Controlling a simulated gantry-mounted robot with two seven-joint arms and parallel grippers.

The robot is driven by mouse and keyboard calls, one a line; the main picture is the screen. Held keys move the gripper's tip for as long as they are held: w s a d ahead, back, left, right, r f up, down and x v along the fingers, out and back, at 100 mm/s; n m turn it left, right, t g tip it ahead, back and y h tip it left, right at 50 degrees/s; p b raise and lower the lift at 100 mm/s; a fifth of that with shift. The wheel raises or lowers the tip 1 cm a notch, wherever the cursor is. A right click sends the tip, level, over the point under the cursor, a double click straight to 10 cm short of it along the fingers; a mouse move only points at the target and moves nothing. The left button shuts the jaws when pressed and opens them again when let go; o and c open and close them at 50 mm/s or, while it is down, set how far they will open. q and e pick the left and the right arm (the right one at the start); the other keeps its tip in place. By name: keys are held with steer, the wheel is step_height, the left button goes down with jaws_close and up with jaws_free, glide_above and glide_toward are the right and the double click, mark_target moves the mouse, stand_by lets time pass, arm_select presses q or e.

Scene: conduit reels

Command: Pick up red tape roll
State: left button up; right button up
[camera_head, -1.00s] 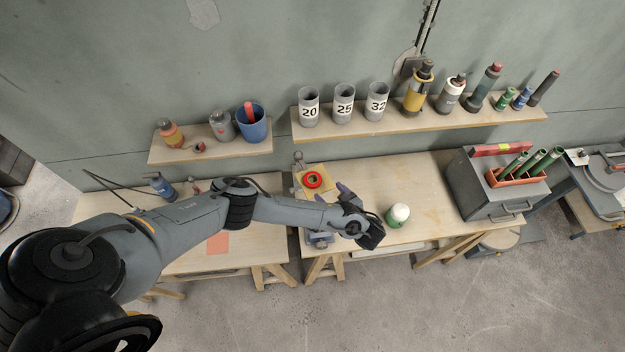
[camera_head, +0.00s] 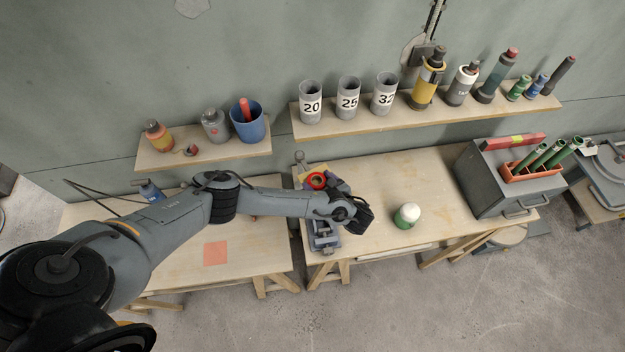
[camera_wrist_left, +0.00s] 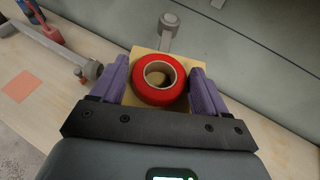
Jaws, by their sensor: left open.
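The red tape roll (camera_head: 316,181) lies flat at the back left of the right-hand bench. In the left wrist view the red tape roll (camera_wrist_left: 159,80) shows its pale core and rests on a yellowish wooden block (camera_wrist_left: 195,118). My left gripper (camera_head: 335,183) is open at the roll. In the left wrist view my left gripper (camera_wrist_left: 160,82) has one purple finger on each side of the roll, with a narrow space between roll and fingers. I cannot tell how low the fingertips are. My right gripper is out of view.
A grey vise-like tool (camera_head: 324,236) is on the bench below my wrist. A white-and-green container (camera_head: 407,215) stands to the right, with a grey toolbox (camera_head: 490,185) beyond. A shelf (camera_head: 400,122) with numbered cups runs above.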

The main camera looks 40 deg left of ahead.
arm_select(q)
steer(key=shift+d, duration=0.2)
steer(key=shift+c, duration=0.7)
steer(key=c, duration=0.6)
steer(key=shift+r, duration=0.15)
